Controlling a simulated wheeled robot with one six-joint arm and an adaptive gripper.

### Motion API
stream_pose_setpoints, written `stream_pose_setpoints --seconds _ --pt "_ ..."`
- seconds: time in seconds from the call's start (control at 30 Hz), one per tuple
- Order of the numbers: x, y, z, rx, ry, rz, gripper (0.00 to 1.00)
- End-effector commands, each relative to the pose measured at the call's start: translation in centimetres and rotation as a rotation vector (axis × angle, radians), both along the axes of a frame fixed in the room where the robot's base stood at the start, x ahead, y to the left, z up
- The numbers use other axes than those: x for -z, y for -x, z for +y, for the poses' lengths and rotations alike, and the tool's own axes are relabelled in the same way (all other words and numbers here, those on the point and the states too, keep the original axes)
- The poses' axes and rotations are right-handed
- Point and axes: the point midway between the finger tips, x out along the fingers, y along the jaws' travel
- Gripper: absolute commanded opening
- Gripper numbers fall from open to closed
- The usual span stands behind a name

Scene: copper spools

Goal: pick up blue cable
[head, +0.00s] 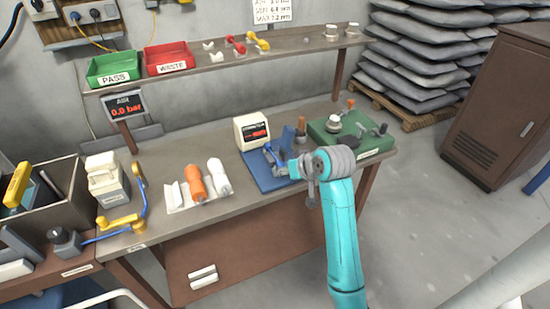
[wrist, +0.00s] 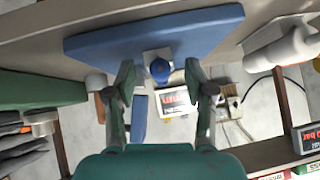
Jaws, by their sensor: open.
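A blue piece (wrist: 160,70) with a rounded end shows on a small pale block between my fingertips in the wrist view. I cannot tell whether it is the blue cable, and no contact with my fingers is clear. My gripper (wrist: 160,88) is open, one finger on each side of it. In the head view my gripper (head: 296,168) is over the right part of the blue base plate (head: 262,181), partly hidden by my wrist. A blue line with yellow ends (head: 143,208) lies at the bench's left end, away from my gripper.
A white display box (head: 251,131) stands behind the blue plate, and a green fixture (head: 333,143) stands to its right. Orange and white spools (head: 196,183) lie to the left. A shelf (head: 225,60) with green (head: 113,67) and red (head: 168,58) bins runs above the bench.

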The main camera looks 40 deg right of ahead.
Motion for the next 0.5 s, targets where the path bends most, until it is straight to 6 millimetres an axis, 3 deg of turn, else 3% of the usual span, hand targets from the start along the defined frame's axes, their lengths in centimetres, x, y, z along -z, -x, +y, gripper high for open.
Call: stream_pose_setpoints --seconds 0.27,0.47,0.5 --pt "0.12 -0.16 -0.02 -0.001 0.001 -0.001 0.51" --pt "0.11 -0.16 -0.02 -0.001 0.001 -0.001 0.01" --pt "0.11 -0.16 -0.02 -0.001 0.001 -0.001 0.00"
